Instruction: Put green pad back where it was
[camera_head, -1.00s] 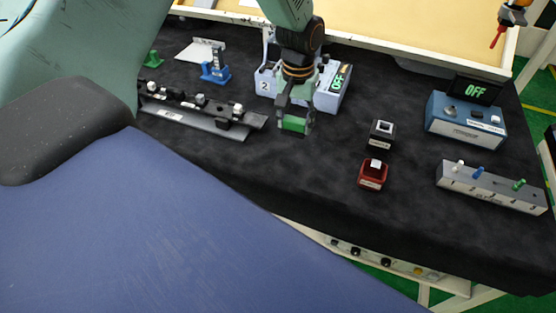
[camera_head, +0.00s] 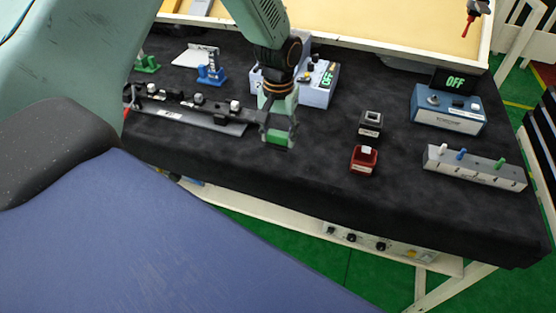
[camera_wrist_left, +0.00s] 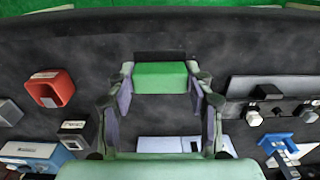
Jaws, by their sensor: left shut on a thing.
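The green pad (camera_head: 278,139) is a small green block in the jaws of my left gripper (camera_head: 279,133). The wrist view shows the pad (camera_wrist_left: 160,77) across the fingertips, with a finger at each end. The gripper hangs over the black table cover, just right of the right end of the long grey rail (camera_head: 215,122). I cannot tell how high the pad is above the cloth. My right gripper is not in view.
Dark cube (camera_head: 370,124) and red box (camera_head: 363,160) stand right of the gripper. Further right are a blue OFF box (camera_head: 448,112) and grey peg block (camera_head: 475,168). A pale box (camera_head: 318,85) stands behind the gripper. Cloth in front of it is clear.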

